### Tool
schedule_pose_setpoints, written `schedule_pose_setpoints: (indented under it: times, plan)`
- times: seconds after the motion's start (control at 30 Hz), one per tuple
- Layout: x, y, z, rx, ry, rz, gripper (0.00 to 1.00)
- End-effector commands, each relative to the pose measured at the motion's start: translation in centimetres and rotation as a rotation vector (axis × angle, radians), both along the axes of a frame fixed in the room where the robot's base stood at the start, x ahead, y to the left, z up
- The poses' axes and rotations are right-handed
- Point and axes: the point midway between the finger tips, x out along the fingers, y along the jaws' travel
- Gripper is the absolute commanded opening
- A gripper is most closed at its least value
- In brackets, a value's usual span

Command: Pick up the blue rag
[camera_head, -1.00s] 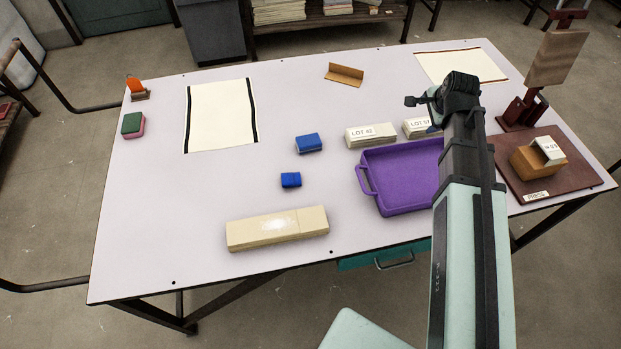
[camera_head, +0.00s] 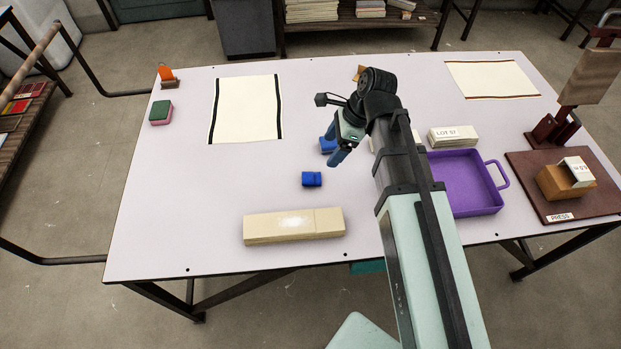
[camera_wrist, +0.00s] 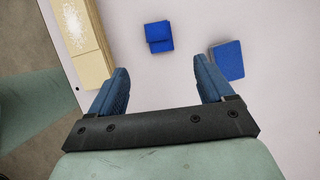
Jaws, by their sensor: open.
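Two small blue pieces lie on the table. The nearer one, which looks like the folded blue rag (camera_head: 312,179), has a seam across it and shows in the wrist view (camera_wrist: 158,37) ahead of the gap between the fingers. The other, a flat blue block (camera_head: 326,145), lies behind it, partly hidden by my gripper; in the wrist view (camera_wrist: 228,60) it is right of the right finger. My gripper (camera_head: 336,146) is open and empty above the table. Its two blue fingers (camera_wrist: 161,66) are apart and touch neither piece.
A long beige block (camera_head: 293,226) lies in front of the rag. A purple tray (camera_head: 466,184) and a LOT 57 stack (camera_head: 453,137) are right of my arm. A black-edged sheet (camera_head: 247,108) and a green-pink sponge (camera_head: 161,112) lie left. The table around the rag is clear.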

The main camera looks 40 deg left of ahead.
Motion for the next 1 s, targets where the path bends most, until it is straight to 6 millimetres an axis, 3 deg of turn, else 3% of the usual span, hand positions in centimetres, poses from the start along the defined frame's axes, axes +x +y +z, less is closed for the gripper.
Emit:
schedule_pose_setpoints:
  times: [0.5,1.0]
  plan:
    - [-1.6,1.9,-6.2,0.0,-0.002,0.001,0.81]
    - [-2.3,2.4,-8.5,0.0,-0.003,0.001,0.81]
